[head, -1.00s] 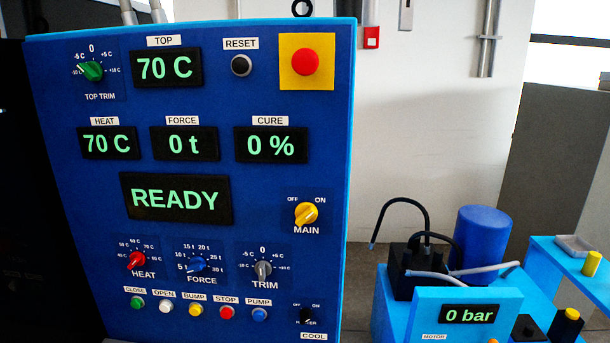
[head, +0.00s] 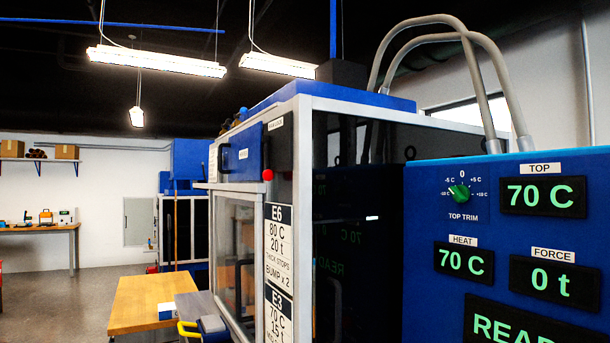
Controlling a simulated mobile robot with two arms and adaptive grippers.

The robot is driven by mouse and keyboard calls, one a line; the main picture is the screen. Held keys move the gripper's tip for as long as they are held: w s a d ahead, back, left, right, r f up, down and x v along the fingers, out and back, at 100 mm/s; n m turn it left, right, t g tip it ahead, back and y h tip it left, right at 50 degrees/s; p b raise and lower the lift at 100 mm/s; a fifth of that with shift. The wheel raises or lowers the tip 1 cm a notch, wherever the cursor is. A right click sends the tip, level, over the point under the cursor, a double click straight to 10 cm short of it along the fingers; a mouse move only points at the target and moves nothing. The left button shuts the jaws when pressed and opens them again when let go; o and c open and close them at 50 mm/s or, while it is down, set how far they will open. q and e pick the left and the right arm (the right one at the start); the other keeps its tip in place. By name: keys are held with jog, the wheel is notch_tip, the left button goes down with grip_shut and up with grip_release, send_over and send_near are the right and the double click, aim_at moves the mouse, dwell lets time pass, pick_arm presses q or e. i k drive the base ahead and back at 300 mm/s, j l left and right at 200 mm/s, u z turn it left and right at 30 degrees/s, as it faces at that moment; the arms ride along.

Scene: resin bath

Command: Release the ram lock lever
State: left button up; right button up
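A red ball knob (head: 267,175), which looks like the end of the ram lock lever, sits on the front edge of the press cabinet (head: 300,200), left of centre in the head view. A small label (head: 276,124) above it seems to read "RAM LOCK". The lever's arm is hardly visible from this angle, so I cannot tell its position. Neither of my grippers shows in the head view.
The blue control panel (head: 424,270) stands close on the right, reading 70 C and 0 t. A wooden-topped table (head: 150,300) stands left of the press, with a yellow-handled blue object (head: 210,326) near it. Open floor (head: 60,300) lies at left.

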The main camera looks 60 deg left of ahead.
aim_at(268, 174)
jog(key=u, duration=2)
